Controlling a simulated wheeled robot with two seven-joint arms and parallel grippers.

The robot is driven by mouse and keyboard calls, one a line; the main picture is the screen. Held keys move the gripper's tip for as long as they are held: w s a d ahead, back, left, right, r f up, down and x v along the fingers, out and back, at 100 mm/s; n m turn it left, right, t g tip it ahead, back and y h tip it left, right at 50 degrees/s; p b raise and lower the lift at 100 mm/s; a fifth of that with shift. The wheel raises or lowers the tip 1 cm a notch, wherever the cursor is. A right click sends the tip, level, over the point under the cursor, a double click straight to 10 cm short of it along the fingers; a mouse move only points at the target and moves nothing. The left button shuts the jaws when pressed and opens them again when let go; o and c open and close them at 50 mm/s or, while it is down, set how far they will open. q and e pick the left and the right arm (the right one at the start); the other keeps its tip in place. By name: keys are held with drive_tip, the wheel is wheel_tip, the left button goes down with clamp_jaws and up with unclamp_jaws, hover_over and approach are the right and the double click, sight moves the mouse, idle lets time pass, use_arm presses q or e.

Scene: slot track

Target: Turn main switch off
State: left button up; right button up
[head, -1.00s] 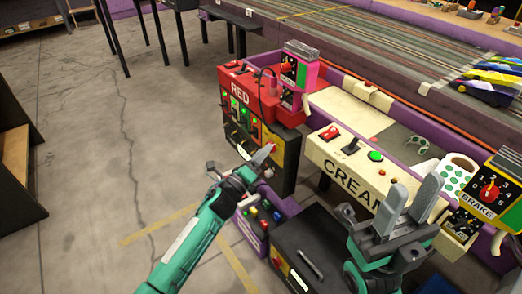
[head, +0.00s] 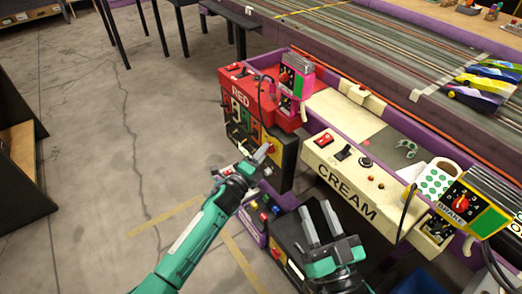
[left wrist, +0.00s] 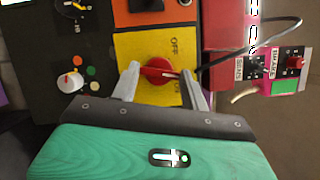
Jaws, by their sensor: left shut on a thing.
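The main switch is a red rotary knob (left wrist: 158,72) on a yellow plate (left wrist: 130,45) with OFF and ON lettering, seen in the left wrist view. The plate also shows in the head view (head: 271,141), on the dark front of the red-topped RED box (head: 238,88). My left gripper (head: 266,150) is at this plate. In the left wrist view its two fingers (left wrist: 159,70) are on either side of the knob, shut on it. My right gripper (head: 318,206) is open and empty, in front of the CREAM box (head: 325,168).
A small purple box with coloured buttons (head: 254,222) and a dark box (head: 283,232) stand below. A controller (head: 295,77) sits on the RED box, its cable hanging nearby. A yellow BRAKE unit (head: 467,203) is at right. The floor at left is clear.

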drive_tip(key=s+a+f+g+p, duration=0.1)
drive_tip(key=s+f+g, duration=0.1)
drive_tip(key=f+g, duration=0.25)
drive_tip(key=s+a+f+g+p, duration=0.2)
drive_tip(key=s+f+g, duration=0.1)
drive_tip(key=f, duration=0.3)
drive_tip(key=s+d+g+h+p, duration=0.3)
drive_tip(key=d+g, duration=0.1)
drive_tip(key=d, duration=0.3)
drive_tip(key=s+d+g+h+p, duration=0.3)
drive_tip(key=d+g, duration=0.2)
drive_tip(key=d, duration=0.1)
use_arm(q)
drive_tip(key=shift+a+r+n+g+y+p, duration=0.15)
drive_tip(key=shift+n+g+p, duration=0.6)
drive_tip(key=shift+n+p, duration=0.85)
drive_tip(key=shift+d+r+n+g+y+p, duration=0.15)
drive_tip(key=shift+n+g+p, duration=0.65)
drive_tip(key=shift+n+p, duration=0.8)
drive_tip(key=shift+a+r+n+g+y+p, duration=0.15)
drive_tip(key=shift+n+g+p, duration=0.85)
drive_tip(key=shift+n, duration=1)
use_arm(e)
wheel_tip(320, 180, down, 20)
drive_tip(key=g, duration=0.2)
drive_tip(key=shift+s+d+h, duration=0.2)
drive_tip(key=shift+s+h, duration=0.1)
drive_tip(key=shift+s, duration=0.05)
